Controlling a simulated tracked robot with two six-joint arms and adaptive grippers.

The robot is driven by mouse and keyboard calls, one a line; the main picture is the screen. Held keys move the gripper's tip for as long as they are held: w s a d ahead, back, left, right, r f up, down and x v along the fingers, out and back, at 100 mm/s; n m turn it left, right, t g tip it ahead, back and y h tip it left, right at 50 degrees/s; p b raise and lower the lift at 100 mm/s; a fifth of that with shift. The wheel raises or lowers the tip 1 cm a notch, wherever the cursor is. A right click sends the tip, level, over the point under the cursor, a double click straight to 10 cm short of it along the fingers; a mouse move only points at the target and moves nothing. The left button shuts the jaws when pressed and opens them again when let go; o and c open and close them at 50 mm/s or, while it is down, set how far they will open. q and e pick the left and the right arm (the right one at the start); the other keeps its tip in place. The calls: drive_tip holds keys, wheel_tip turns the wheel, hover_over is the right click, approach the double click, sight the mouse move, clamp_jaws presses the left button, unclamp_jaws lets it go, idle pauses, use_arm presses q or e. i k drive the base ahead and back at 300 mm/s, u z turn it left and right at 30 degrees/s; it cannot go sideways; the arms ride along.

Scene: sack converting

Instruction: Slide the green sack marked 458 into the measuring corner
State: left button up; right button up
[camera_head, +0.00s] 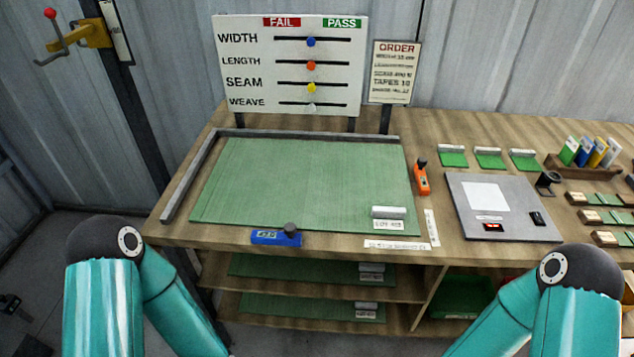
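A large green sack (300,180) lies flat on the wooden bench. Its white tag (388,224) near the front right corner is too small to read surely, though it seems to end in 458. A grey L-shaped rail forms the measuring corner (222,133) at the back left. The sack lies inside the L. A strip of bare wood shows between its left edge and the left rail, widening toward the front. A narrow gap shows along the back rail. Both my teal arms bend down out of the bottom of the picture, and neither gripper shows.
A blue gauge (270,238) sits at the bench's front edge, close to the sack. An orange tool (422,178) stands right of it. White rulers (398,245) lie at its front right. A grey scale plate (500,207) is farther right. More green sacks (300,268) lie on shelves below.

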sight(317, 185)
drive_tip(key=u, duration=1.2)
drive_tip(key=i, duration=0.1)
drive_tip(key=z, duration=3.2)
drive_tip(key=i, duration=0.5)
drive_tip(key=u, duration=0.95)
